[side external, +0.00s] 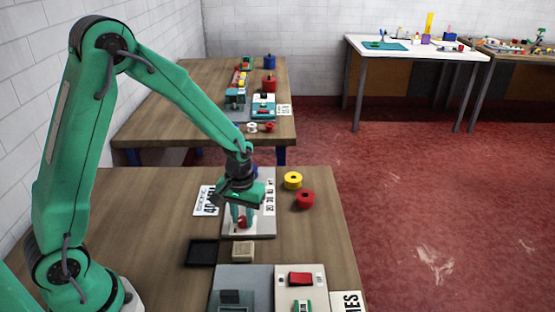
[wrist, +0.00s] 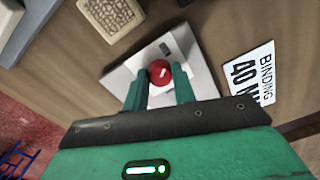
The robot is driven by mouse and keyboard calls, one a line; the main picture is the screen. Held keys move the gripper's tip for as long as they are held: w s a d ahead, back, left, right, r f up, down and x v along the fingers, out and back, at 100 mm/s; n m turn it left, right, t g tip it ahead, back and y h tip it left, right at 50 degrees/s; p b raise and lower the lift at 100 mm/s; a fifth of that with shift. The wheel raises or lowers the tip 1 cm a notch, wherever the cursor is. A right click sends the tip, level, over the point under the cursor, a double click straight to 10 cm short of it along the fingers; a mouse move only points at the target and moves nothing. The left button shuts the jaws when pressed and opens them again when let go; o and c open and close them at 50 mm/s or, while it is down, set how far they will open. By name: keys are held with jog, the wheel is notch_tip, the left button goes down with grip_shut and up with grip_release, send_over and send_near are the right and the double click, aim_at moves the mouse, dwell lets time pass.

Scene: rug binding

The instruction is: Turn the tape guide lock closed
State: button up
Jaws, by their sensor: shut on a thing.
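The tape guide lock appears as a red round knob (wrist: 160,72) with a pale mark on its face, on a light grey plate (wrist: 200,82). In the side external view the knob (side external: 242,222) shows low between my fingers, partly covered by them. My gripper (wrist: 159,92) is shut on the knob, with one green finger on each side of it. In the side external view my gripper (side external: 242,216) points down over the plate (side external: 262,226). The wrist view is tilted, and I cannot tell the lock's turned position from the mark.
A dark tray (side external: 201,253) and a beige block (side external: 243,251) lie in front of the plate. Yellow (side external: 293,180) and red (side external: 305,198) rolls stand to the right. A "BINDING 40" card (wrist: 250,73) lies beside the plate. Other panels stand at the table's near edge.

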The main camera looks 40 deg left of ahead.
jog(key=m, duration=0.4)
jog(key=shift+w+d+r, duration=0.1)
jog(key=m, duration=0.3)
jog(key=shift+m, duration=0.4)
jog(key=m, duration=0.4)
jog(key=shift+m+t, duration=0.3)
jog(key=shift+m, duration=1.9)
jog(key=o, duration=1)
jog(key=shift+r, duration=0.1)
